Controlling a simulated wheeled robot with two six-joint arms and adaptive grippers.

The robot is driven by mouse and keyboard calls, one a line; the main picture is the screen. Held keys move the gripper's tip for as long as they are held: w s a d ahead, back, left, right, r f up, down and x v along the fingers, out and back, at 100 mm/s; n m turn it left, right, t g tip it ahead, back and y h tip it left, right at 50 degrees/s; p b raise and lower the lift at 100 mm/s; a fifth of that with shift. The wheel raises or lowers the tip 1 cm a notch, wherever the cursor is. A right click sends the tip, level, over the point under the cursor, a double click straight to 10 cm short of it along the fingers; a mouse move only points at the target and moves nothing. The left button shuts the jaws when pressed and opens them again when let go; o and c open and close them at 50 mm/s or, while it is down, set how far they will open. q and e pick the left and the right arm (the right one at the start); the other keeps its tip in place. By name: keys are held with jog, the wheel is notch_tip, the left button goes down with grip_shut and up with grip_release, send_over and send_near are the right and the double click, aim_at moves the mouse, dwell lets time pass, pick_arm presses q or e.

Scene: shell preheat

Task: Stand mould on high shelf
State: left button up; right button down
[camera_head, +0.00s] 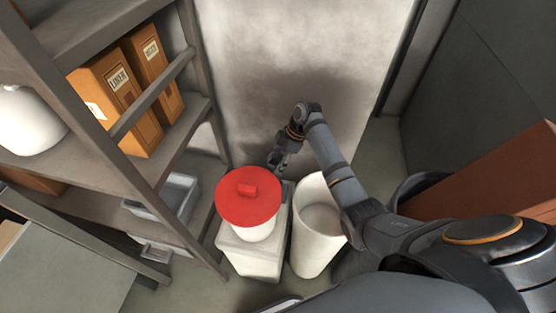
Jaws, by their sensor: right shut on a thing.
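A white round vessel with a red disc-shaped top (234,208) and a small red block on it shows at the centre, over a pale box. I cannot tell whether it rests on the box or hangs just above it. My right gripper (278,165) is at the far right edge of the red top, shut on the red-topped vessel; the top partly hides the contact. Which thing is the mould is not plain from this view. The grey shelf rack (80,83) stands at the left, with several levels. My left gripper is not in view.
Brown labelled boxes (112,90) and a white rounded vessel (25,122) occupy the rack, with a grey bin (172,195) lower down. A tall white open container (312,240) stands close right of the pale box (252,262). A rack post and diagonal brace edge the shelves.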

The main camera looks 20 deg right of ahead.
jog(key=shift+c, duration=2)
grip_release()
jog(key=b+v, duration=0.1)
jog(key=v, duration=1)
jog(key=shift+r, duration=0.25)
jog(key=shift+d+r, duration=0.15)
jog(key=shift+r, duration=0.2)
jog(key=shift+o, duration=0.3)
